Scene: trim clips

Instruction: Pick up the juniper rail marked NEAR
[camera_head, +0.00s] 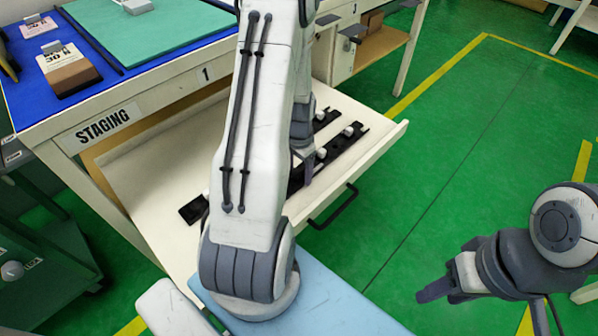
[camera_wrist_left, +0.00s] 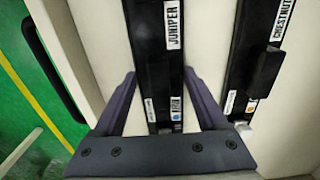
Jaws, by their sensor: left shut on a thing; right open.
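The black juniper rail (camera_wrist_left: 158,60) runs up the left wrist view, with a white JUNIPER label near the top. Smaller labels near its lower end are too small to read surely. In the head view the rail (camera_head: 343,145) lies in the open drawer, near its front, partly hidden by my left arm. My left gripper (camera_wrist_left: 160,80) is shut on it, one finger on each side; in the head view the gripper (camera_head: 303,165) points down into the drawer. My right gripper (camera_head: 435,291) is open and empty over the floor at the right.
A black chestnut rail (camera_wrist_left: 255,60) lies beside the juniper rail, deeper in the drawer. The pale drawer (camera_head: 150,180) has a dark handle (camera_head: 333,207) in front. The STAGING table (camera_head: 100,122) carries a green mat (camera_head: 150,28).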

